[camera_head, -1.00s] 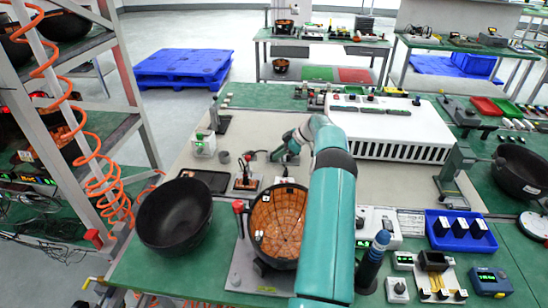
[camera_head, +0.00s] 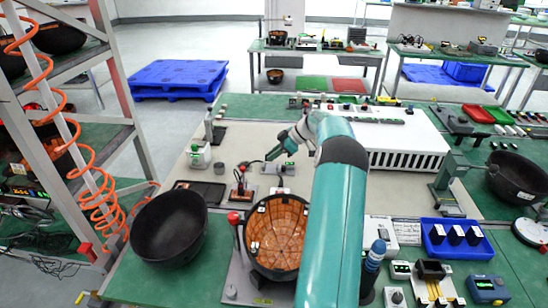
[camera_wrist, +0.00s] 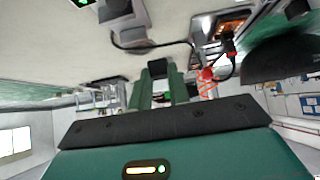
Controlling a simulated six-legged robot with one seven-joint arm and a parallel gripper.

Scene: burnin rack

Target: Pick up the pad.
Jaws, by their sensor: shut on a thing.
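My gripper (camera_head: 272,155) is at the end of the teal arm, a little above the beige bench mat. In the wrist view its two green fingers (camera_wrist: 160,90) are closed on a small dark block, which I take to be the pad (camera_wrist: 158,68). The pad sits between the fingertips, and its lower part is hidden by them. In the head view the pad is too small to make out clearly. A small grey plate (camera_head: 278,169) lies on the mat just below the gripper.
An orange-lined bowl (camera_head: 277,237) stands in front, with a black bowl (camera_head: 168,228) to its left. A dark flat tray (camera_head: 200,192) lies behind them. A white slotted box (camera_head: 400,140) is at the back right. A blue bin (camera_head: 455,252) stands at the right.

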